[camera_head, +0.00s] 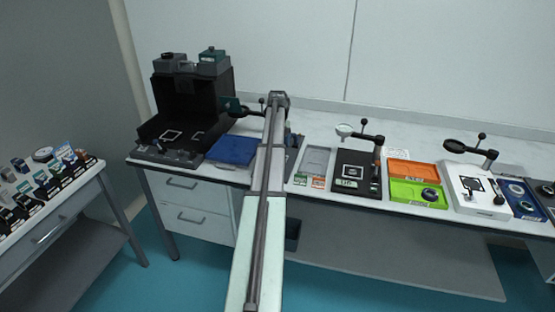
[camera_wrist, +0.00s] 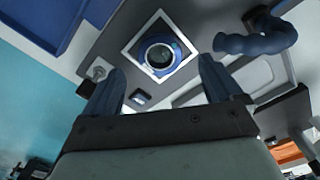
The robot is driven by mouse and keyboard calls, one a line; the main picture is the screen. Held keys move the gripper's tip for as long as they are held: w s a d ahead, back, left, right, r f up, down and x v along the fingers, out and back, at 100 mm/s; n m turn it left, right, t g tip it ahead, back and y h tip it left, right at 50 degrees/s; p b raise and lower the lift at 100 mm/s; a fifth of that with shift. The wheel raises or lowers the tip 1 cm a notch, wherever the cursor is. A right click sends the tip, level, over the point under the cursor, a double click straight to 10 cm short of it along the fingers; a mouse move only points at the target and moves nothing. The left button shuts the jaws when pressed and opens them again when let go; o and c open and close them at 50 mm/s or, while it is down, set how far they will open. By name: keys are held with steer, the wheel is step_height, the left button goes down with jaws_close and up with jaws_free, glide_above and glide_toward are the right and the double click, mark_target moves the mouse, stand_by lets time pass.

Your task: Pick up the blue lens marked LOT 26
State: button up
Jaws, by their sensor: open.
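A round lens (camera_wrist: 160,56) with a blue ring and dark glass sits inside a white square outline on a grey surface in the wrist view. No lot marking on it can be read. My gripper (camera_wrist: 161,66) is open, with one finger to the left and one to the right of the lens in the picture. The fingers look apart from the lens, and nothing is between them that I can see being held. In the head view my arm covers this part of the bench, so the lens and fingers are hidden there.
A curved blue-grey handle (camera_wrist: 255,42) stands close right of the lens. In the head view, a blue tray (camera_head: 233,150) lies left of my arm, with a black enclosure (camera_head: 192,100) beyond it. Right are a grey tray (camera_head: 316,160), a black station (camera_head: 352,184) and orange and green trays (camera_head: 412,172).

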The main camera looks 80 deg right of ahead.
step_height(320, 180, down, 4)
steer(key=shift+w+f, duration=0.1)
steer(key=shift+c, duration=0.2)
steer(key=c, duration=1.2)
